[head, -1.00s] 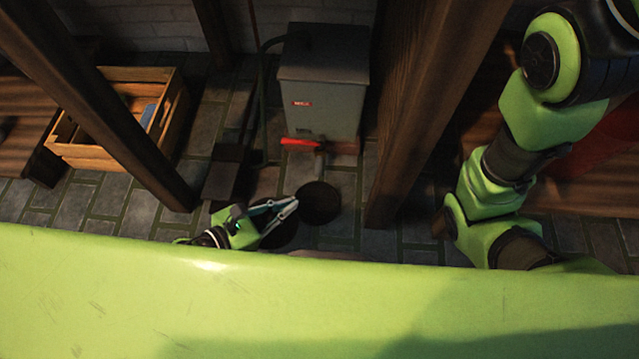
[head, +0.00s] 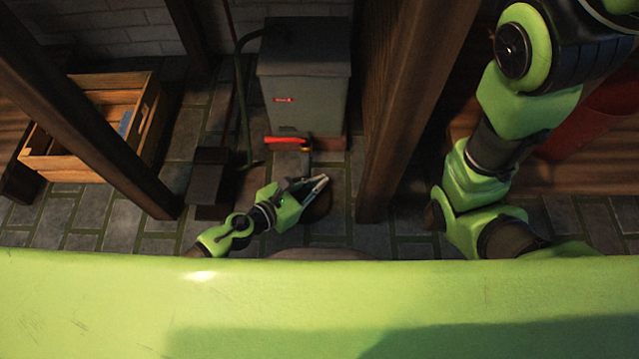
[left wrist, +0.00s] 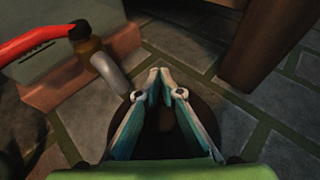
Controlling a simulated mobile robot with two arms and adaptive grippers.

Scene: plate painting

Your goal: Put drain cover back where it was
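A dark round patch (head: 319,206) lies on the stone floor in front of the grey metal box. It also shows under my fingers in the left wrist view (left wrist: 207,117). I cannot tell whether it is the drain cover or the open drain hole. My left gripper (head: 322,181) is above it and partly hides it. In the left wrist view its fingertips (left wrist: 160,74) meet, and I see nothing held between them. My right arm is at the right in the head view, but its gripper is out of sight.
The grey box (head: 303,95) has a red-handled valve (head: 288,140) and pipe close to my left gripper. Wooden posts (head: 405,110) stand on either side. A wooden crate (head: 70,168) is at the left and a red container (head: 590,125) at the right.

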